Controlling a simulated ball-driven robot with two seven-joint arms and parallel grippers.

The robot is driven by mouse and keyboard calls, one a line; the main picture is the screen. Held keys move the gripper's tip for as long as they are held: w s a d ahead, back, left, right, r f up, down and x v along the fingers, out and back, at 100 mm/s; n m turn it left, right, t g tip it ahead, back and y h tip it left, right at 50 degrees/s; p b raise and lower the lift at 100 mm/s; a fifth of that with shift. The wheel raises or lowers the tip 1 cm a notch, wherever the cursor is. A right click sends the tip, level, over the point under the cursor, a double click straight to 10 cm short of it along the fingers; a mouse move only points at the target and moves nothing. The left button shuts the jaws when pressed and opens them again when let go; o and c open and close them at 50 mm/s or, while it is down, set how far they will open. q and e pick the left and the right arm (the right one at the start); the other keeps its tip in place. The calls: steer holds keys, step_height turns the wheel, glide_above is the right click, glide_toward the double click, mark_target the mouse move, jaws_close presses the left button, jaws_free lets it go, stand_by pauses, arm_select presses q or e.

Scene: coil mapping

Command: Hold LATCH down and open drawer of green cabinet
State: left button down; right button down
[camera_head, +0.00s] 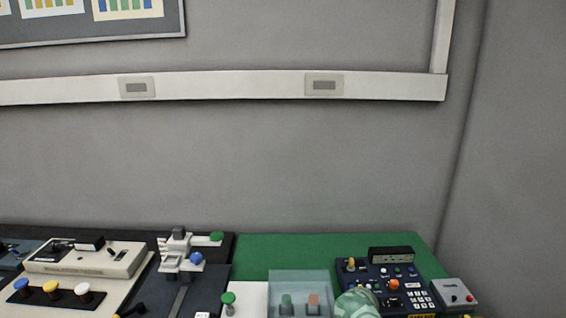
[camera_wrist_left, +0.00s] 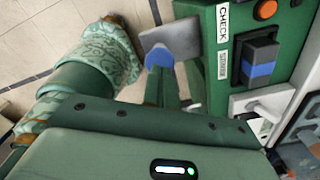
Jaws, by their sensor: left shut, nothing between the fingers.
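A green cabinet (camera_wrist_left: 233,25) fills the right of the left wrist view. Its side carries a white label reading CHECK, an orange button (camera_wrist_left: 265,9) and a dark block with a blue band (camera_wrist_left: 258,68). No LATCH lettering is readable. A white bracket-like part (camera_wrist_left: 263,102) sits below the block; I cannot tell whether it is the drawer handle. My left gripper (camera_wrist_left: 166,68) is shut and empty beside the cabinet's left edge, close to it; contact is unclear. My right gripper is not in view. The cabinet is not seen in the head view.
In the head view, a green-topped bench (camera_head: 262,247) stands against the wall. It holds a navy control box (camera_head: 350,282), a small grey box (camera_head: 455,293), a clear case (camera_head: 300,280) and other instruments. Tiled floor (camera_wrist_left: 40,35) shows left in the wrist view.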

arm_select(q)
steer(key=shift+f, duration=1.75)
stand_by(0.5)
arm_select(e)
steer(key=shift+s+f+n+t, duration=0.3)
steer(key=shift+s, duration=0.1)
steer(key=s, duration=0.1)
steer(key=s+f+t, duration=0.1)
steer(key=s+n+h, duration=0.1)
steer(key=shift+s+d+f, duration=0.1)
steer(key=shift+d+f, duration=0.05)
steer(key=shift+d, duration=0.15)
arm_select(q)
steer(key=shift+s, duration=0.1)
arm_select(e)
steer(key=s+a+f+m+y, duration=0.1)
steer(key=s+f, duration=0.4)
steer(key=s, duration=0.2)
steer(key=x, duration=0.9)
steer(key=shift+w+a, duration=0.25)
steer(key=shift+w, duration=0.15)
